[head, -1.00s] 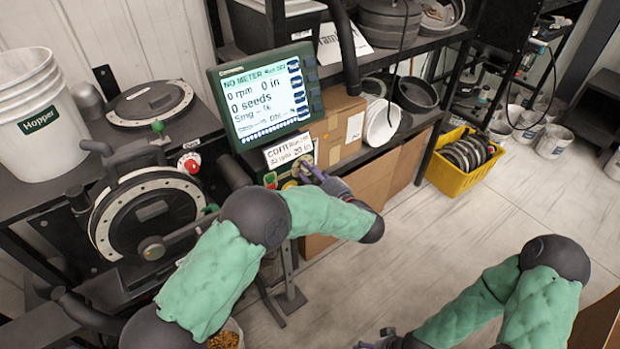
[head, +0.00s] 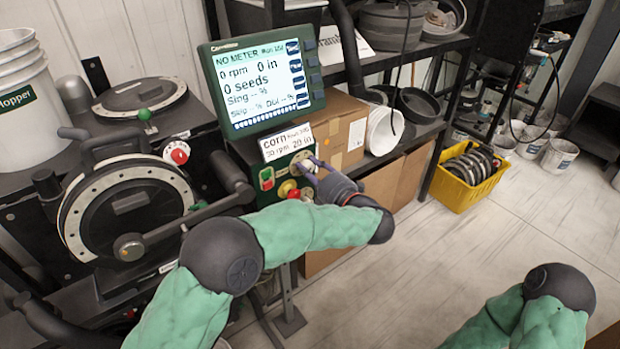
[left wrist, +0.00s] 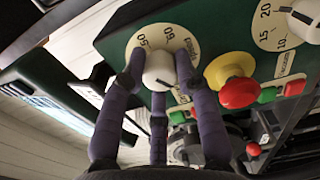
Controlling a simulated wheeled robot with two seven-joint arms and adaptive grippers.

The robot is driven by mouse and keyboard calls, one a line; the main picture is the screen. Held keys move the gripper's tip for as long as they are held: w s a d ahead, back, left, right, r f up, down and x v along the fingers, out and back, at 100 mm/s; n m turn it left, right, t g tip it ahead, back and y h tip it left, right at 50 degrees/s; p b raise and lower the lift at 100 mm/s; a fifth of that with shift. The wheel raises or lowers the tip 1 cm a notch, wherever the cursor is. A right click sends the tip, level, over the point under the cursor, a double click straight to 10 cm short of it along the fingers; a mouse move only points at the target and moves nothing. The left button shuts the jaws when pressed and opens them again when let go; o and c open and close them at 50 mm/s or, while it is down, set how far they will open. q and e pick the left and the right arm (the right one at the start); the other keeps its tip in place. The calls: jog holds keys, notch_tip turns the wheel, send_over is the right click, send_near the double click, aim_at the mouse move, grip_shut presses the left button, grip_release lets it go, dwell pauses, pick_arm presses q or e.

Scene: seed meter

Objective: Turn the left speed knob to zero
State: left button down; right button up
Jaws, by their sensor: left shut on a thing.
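A white round knob (left wrist: 158,66) sits on a pale dial with 50 and 60 readable, on a green control panel (left wrist: 120,42). My left gripper (left wrist: 158,88) has its purple fingers around this knob and is shut on it. In the head view the left gripper (head: 318,174) is at the right side of the panel (head: 272,194), below the card reading 20 in, and covers part of the knob. The pointer's exact reading cannot be told. A second white knob (left wrist: 306,18) with 10, 15 and 20 on its dial shows at the upper right of the wrist view. My right gripper is out of view.
A red and yellow push button (left wrist: 238,90) is close beside the fingers. A monitor (head: 262,85) above the panel shows NO METER and 0 rpm. The round seed meter (head: 128,208) is at left; a yellow crate (head: 468,190) is on the floor.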

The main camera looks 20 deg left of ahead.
pick_arm(q)
jog(key=shift+d+f+n+b, duration=0.1)
jog(key=shift+f+n+b, duration=0.1)
jog(key=shift+n+b, duration=0.45)
jog(key=c, duration=0.9)
grip_release()
jog(key=shift+w+r, duration=0.1)
jog(key=v, duration=1.2)
